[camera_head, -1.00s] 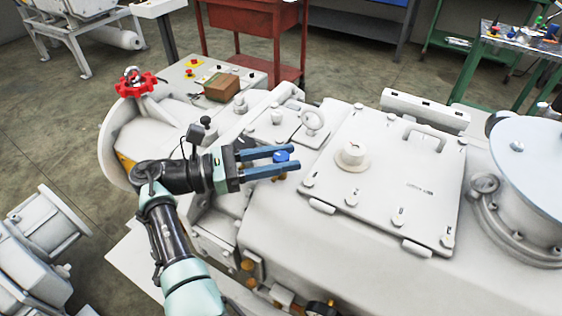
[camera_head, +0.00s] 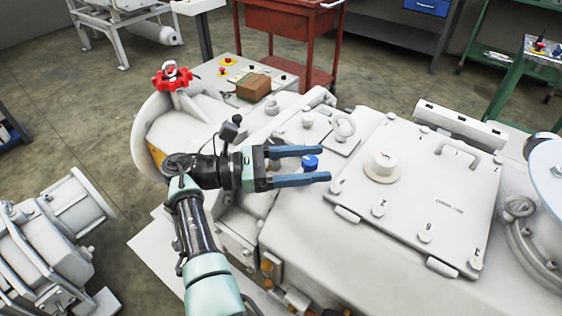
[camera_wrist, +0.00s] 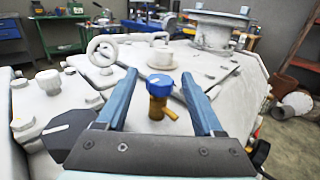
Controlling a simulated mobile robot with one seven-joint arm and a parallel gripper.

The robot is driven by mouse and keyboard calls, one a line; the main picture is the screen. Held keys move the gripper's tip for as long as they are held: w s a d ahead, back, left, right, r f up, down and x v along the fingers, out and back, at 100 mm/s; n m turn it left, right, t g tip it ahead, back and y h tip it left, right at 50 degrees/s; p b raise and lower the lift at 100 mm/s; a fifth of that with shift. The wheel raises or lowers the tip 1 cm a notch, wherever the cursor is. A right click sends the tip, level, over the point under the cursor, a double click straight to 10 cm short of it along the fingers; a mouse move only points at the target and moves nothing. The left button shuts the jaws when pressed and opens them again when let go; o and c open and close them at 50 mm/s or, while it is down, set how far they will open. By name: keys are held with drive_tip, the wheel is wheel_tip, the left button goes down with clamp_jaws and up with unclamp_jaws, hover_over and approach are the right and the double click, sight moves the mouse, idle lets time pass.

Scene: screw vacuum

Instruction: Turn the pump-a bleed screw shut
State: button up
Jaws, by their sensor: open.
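The bleed screw has a blue knob (camera_head: 310,161) on a brass fitting, standing upright on the pale pump housing. In the wrist view the blue knob (camera_wrist: 160,85) sits above its brass body (camera_wrist: 157,107), which has a short side spout. My gripper (camera_head: 326,163) is open, with its two blue fingers on either side of the knob. The fingertips reach a little past it in the head view. In the wrist view my gripper (camera_wrist: 159,72) shows gaps between the knob and both fingers. The foot of the fitting is partly hidden in the head view.
A raised cover plate with a round cream knob (camera_head: 381,165) lies right of the screw. A ring bolt (camera_head: 344,127) stands behind it. A red handwheel (camera_head: 172,77) and a control panel with a brown box (camera_head: 253,87) are farther left. Air above the housing is free.

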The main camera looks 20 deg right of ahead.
drive_tip(key=w+a+b, duration=0.1)
drive_tip(key=a+b, duration=0.5)
drive_tip(key=a, duration=0.6)
drive_tip(key=shift+w+a+b, duration=0.4)
